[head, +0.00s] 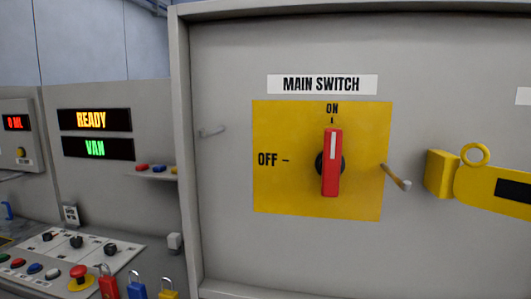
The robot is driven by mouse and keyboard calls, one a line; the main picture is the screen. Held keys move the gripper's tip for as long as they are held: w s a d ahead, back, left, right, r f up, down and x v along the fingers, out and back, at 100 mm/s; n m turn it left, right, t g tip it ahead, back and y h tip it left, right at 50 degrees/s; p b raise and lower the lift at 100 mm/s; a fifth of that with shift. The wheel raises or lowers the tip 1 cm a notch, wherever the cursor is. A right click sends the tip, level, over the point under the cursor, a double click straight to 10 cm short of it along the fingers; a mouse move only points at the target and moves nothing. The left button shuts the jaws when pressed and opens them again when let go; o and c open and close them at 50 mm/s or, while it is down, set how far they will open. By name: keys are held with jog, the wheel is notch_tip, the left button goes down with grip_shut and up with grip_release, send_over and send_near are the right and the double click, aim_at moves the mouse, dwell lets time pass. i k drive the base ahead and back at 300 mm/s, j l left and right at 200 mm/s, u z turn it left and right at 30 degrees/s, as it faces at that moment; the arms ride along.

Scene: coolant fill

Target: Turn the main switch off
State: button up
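The main switch has a red handle (332,165) standing upright on a yellow plate (275,195). The white line on the handle's upper part points up at the ON mark. The OFF mark (268,160) is to the left of the handle. A dark round hub shows behind the handle. A white label (322,84) reading MAIN SWITCH sits above the plate. Nothing touches the handle. I cannot make out my gripper in the head view.
A peg (397,177) sticks out at the plate's right edge. Right of it is a yellow piece (485,185) with a ring. A small handle (211,132) is left of the plate. Padlocks (137,288) and a button console (55,265) are lower left. Displays (95,120) read READY and VAN.

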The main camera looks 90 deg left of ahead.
aim_at(330, 163)
jog(key=u, duration=1.75)
